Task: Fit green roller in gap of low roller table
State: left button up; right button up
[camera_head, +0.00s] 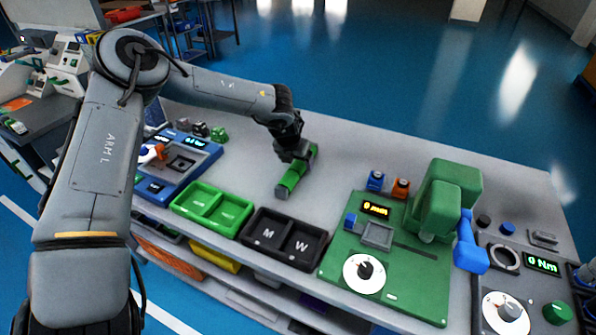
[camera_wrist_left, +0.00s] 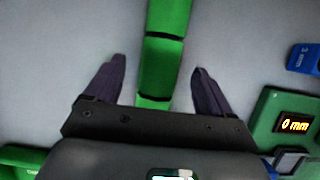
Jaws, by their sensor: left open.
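A long green bar with dark bands (camera_head: 291,179), which looks like the green roller, lies on the grey table top. My left gripper (camera_head: 296,154) is over its far part and hides some of it. In the left wrist view the green bar (camera_wrist_left: 165,60) runs between the two dark fingers of the left gripper (camera_wrist_left: 158,72). The fingers are open, with clear space on both sides of the bar. I cannot make out a low roller table with a gap. My right gripper is not in view.
A green tray (camera_head: 212,207) and a black tray marked M and W (camera_head: 283,238) stand at the front edge. A green press (camera_head: 440,200) on a green base with a dial is to the right. A blue device (camera_head: 180,165) is left. The table behind the bar is clear.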

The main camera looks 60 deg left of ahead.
pick_arm(q)
jog(key=shift+x, duration=1.35)
jog(key=shift+d+r, duration=0.1)
grip_shut()
